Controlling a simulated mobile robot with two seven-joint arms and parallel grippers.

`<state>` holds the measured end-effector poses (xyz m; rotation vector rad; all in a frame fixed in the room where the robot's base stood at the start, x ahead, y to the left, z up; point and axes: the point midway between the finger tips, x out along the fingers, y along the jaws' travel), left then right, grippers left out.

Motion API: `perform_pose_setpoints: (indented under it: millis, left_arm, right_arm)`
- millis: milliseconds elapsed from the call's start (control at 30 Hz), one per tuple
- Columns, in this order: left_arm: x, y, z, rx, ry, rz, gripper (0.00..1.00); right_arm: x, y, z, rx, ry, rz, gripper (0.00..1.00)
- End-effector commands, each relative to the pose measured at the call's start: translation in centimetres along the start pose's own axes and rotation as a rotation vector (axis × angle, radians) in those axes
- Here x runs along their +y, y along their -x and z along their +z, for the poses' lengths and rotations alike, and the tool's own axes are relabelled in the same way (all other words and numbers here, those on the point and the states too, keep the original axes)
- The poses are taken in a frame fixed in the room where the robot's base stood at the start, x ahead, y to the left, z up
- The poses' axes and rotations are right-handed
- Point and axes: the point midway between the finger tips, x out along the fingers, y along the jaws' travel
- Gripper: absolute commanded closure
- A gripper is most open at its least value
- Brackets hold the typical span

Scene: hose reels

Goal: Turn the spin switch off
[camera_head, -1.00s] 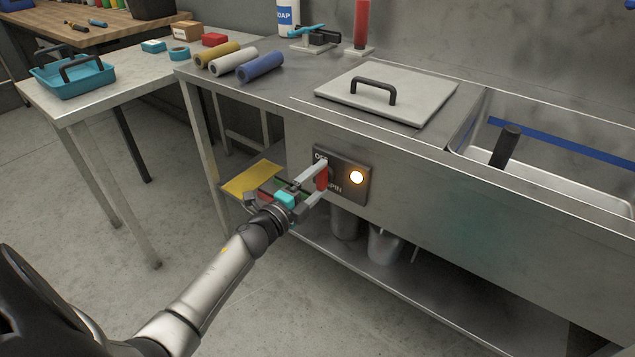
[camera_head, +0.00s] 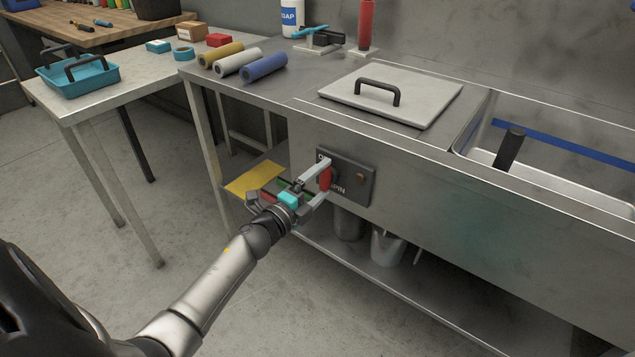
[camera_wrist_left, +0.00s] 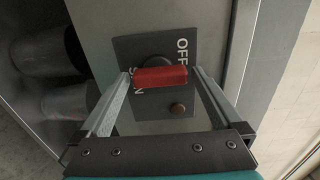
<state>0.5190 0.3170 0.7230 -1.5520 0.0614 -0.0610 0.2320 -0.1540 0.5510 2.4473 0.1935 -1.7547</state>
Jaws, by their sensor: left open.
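The spin switch is a red handle (camera_head: 325,179) on a dark panel (camera_head: 352,180) on the front of the steel counter. The panel is lettered OFF and SPIN, partly covered in the head view. A lamp (camera_head: 360,178) beside the handle is unlit. My left gripper (camera_head: 324,181) is at the panel, open, with its fingers on either side of the handle. In the left wrist view the handle (camera_wrist_left: 160,76) lies crosswise between the fingers, and the dark lamp (camera_wrist_left: 177,108) shows below it. My right gripper is not in view.
A lidded cover with a black handle (camera_head: 378,90) lies on the counter, and a sink basin (camera_head: 560,155) is to its right. Metal buckets (camera_head: 387,247) stand on the shelf below. A side table (camera_head: 110,95) with a blue tray is at left.

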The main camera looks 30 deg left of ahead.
Motion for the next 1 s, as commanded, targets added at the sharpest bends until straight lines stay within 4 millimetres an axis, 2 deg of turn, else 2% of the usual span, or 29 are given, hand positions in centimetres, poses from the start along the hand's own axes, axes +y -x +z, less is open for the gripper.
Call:
perform_pose_setpoints:
  millis: [167,267,800,1000]
  left_arm:
    - [0.0,0.9,-0.1,0.001,0.002,0.001,0.00]
    - [0.0,2.2,-0.1,0.000,0.004,0.002,0.00]
    - [0.0,12.2,0.0,-0.001,0.001,0.004,0.00]
    - [0.0,14.6,0.0,-0.001,0.000,0.002,0.00]
  right_arm:
    - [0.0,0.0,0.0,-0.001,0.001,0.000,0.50]
    - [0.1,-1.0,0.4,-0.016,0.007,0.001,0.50]
    - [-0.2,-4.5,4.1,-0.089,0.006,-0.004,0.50]
    - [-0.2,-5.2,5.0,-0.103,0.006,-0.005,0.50]
